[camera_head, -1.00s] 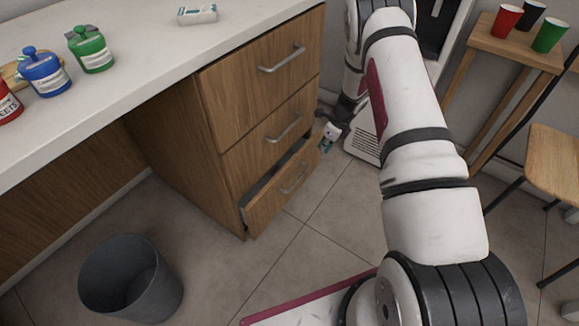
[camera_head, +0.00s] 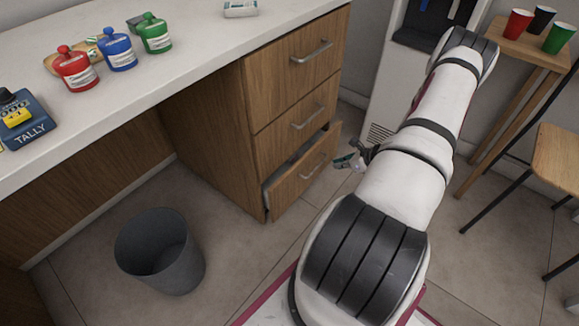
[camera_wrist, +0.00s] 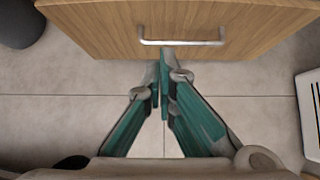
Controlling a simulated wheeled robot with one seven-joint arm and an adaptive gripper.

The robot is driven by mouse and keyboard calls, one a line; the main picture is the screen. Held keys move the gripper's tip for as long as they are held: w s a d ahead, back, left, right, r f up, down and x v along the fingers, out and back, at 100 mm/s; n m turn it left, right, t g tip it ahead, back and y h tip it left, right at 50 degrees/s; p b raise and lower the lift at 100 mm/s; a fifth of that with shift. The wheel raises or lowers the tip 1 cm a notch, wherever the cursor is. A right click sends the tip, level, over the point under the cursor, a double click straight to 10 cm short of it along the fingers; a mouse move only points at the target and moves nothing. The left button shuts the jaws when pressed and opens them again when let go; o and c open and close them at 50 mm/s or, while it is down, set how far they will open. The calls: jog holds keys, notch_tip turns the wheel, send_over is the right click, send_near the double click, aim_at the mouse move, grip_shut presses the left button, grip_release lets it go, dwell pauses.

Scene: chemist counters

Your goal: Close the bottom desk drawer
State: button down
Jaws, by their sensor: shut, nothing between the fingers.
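The bottom drawer (camera_head: 301,170) of the wooden desk unit (camera_head: 285,85) stands partly open. Its front sticks out past the two shut drawers above, and a dark gap shows along its top edge. My gripper (camera_head: 346,161) is in front of the drawer, just to its right in the head view. In the wrist view a wooden drawer front (camera_wrist: 185,22) with a metal bar handle (camera_wrist: 181,42) lies just ahead of my gripper (camera_wrist: 162,62). The green-padded fingers are together and empty, close to the front below the handle. I cannot tell whether they touch it.
A grey bin (camera_head: 160,250) stands on the floor at left. The counter (camera_head: 195,65) holds red, blue and green bottles. A small wooden table (camera_head: 522,45) with cups and a chair (camera_head: 553,150) stand at right. Floor before the drawers is clear.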

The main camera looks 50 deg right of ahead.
aim_at(303, 157)
jog(key=shift+w+a+r+b+x, duration=0.1)
jog(key=shift+w+r+b+x, duration=0.5)
jog(key=shift+x, duration=1.5)
jog(key=shift+w+a+r+b+x, duration=0.1)
jog(key=shift+b+x, duration=0.9)
jog(key=shift+x, duration=1.1)
jog(key=shift+w+r+b+x, duration=0.3)
jog(key=shift+b+x, duration=0.5)
jog(key=shift+x, duration=1.3)
jog(key=shift+w, duration=0.15)
jog(key=w, duration=0.1)
jog(key=w+b, duration=0.1)
jog(key=w, duration=0.2)
jog(key=shift+w+a, duration=0.3)
jog(key=shift+w, duration=0.35)
